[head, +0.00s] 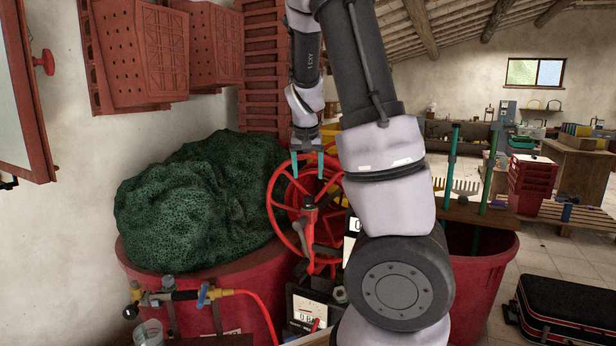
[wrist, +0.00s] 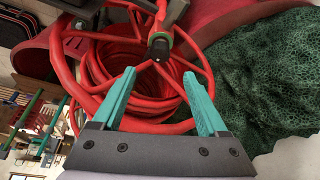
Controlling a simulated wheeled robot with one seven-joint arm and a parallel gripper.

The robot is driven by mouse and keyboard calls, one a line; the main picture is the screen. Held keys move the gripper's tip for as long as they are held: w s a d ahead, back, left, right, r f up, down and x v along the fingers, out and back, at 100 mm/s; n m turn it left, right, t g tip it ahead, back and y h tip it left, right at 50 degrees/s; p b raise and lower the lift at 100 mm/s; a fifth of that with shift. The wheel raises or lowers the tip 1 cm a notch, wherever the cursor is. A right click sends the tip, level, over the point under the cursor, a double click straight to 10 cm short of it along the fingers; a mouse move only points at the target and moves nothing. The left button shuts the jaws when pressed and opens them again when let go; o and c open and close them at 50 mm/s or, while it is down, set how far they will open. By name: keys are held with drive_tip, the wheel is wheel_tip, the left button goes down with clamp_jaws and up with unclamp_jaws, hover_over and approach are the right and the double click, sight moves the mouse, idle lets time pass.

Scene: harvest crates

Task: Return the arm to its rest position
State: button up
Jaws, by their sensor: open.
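My gripper (head: 307,163) points down in front of the red hose reel (head: 273,207) in the head view. Its two teal fingers are spread apart with nothing between them. In the wrist view the open fingers of my gripper (wrist: 165,98) show against the coiled red hose (wrist: 130,72), and the gap between them is empty. My arm is bent, and its large links cover the middle of the head view. They hide part of the reel and what stands behind it.
A dark green net heap (head: 205,205) fills a red tub (head: 220,270) on the left. Red crates (head: 145,50) hang on the wall. Another red tub (head: 485,262) stands right of my arm. A black suitcase (head: 565,312) lies on the floor at lower right. Open floor shows beyond it.

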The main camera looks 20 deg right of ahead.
idle(0.3)
drive_tip(key=s+a+r+t+y, duration=0.1)
drive_tip(key=s+a+r, duration=0.3)
drive_tip(key=s, duration=0.4)
drive_tip(key=s+a+r+n+t+y, duration=0.1)
drive_tip(key=s+a+r, duration=0.4)
drive_tip(key=s, duration=0.2)
drive_tip(key=s+a+r+t+y, duration=0.1)
drive_tip(key=s+a+r, duration=0.3)
drive_tip(key=s, duration=0.4)
drive_tip(key=shift+s+a+r+n+y, duration=0.3)
drive_tip(key=shift+s+r+n+y, duration=0.1)
drive_tip(key=shift+r+y, duration=0.2)
